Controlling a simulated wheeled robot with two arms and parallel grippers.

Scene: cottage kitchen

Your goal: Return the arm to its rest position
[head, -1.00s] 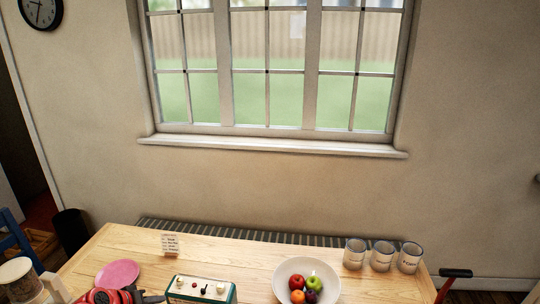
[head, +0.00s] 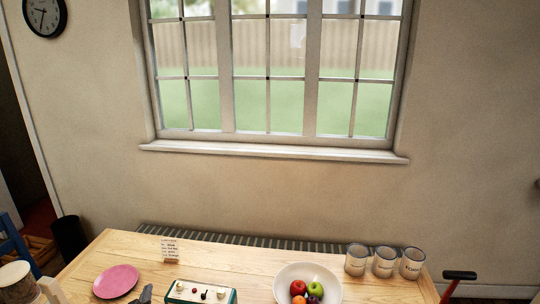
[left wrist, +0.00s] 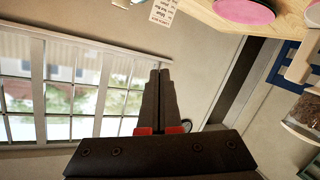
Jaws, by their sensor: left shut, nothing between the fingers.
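My left gripper (left wrist: 160,72) shows in the left wrist view with its two dark fingers together and nothing between them. The wall and window are behind it. In the head view, a small dark grey shape (head: 144,295) at the bottom edge, right of the pink plate, may be its tip; the rest of that arm is out of frame. My right gripper is in neither view.
A wooden table (head: 225,258) holds the pink plate (head: 116,281), a small card (head: 169,249), a green-edged box (head: 200,293), a fruit bowl (head: 284,277) and three tins (head: 384,262). A red-and-black handle (head: 458,276) stands at right. Window (head: 268,75) behind.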

